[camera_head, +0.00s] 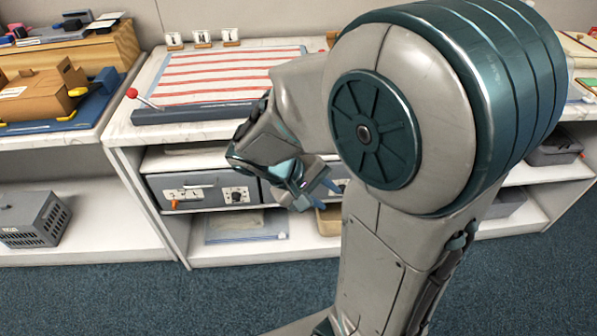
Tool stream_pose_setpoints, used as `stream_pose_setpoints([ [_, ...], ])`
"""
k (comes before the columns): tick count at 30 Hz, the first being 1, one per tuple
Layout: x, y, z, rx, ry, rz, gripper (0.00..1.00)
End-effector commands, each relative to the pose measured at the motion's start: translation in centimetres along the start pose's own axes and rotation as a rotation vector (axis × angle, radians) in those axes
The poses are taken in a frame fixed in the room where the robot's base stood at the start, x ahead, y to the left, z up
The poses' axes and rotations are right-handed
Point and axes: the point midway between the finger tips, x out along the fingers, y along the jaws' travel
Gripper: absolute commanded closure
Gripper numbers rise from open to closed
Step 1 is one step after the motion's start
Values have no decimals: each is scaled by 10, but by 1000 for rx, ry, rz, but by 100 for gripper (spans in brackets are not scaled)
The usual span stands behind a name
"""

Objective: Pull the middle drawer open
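A row of grey drawers sits on the shelf under the marble-topped counter. The left drawer (205,190) is shut and shows a white handle and a dial. Another grey drawer front (272,192) lies to its right, mostly hidden behind my gripper. Anything further right in the row is hidden by my arm, so I cannot tell the whole row. My gripper (317,193) is in front of the drawers, at about their height, with its blue fingers apart. Nothing shows between them. I cannot tell whether it touches a handle.
A board with red and white stripes (225,75) and a red-knobbed lever (133,93) are on the counter. A flat clear packet (235,225) and a tan bin (328,220) lie on the lower shelf. A grey crate (35,220) is at left. Blue carpet (130,300) in front is clear.

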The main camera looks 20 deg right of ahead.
Motion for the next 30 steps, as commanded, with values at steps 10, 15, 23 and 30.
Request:
stream_pose_setpoints([
  [10,92,-71,-102,-142,132,519,68],
  [15,108,-105,-146,-191,263,693,68],
  [23,113,-128,-174,-223,370,790,68],
  [30,133,-108,-186,-220,371,793,68],
])
